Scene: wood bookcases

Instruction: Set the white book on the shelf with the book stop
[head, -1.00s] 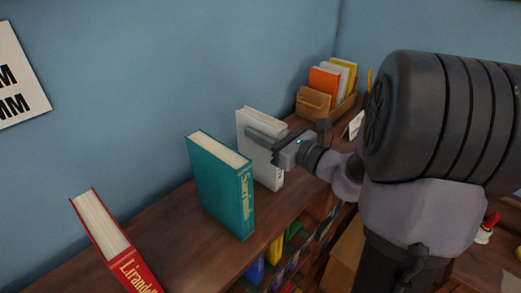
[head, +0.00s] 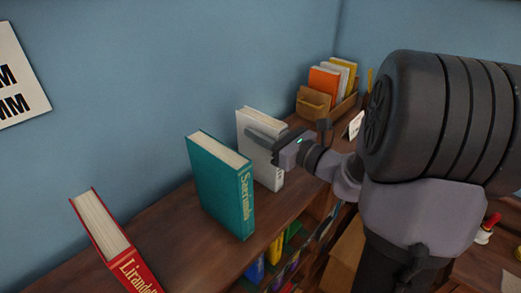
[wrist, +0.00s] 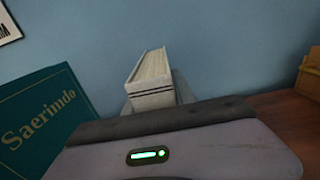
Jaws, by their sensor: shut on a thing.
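The white book (head: 259,165) stands upright at the top of the wood bookcase (head: 175,232), between the teal book and the wooden holder. My gripper (head: 264,142) reaches in from the right and is shut on the white book near its upper part. I cannot tell whether the book's foot touches the wood. In the wrist view the white book (wrist: 151,84) shows its page edges and a spine with dark bands, just beyond my gripper; its lower part is hidden. I cannot make out a book stop for certain.
A teal book (head: 222,185) stands close to the left of the white book. A red book (head: 118,245) leans at the front left. A wooden holder (head: 314,105) with several books stands at the back right. A small white card (head: 355,125) is near it. Colored books fill a lower shelf.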

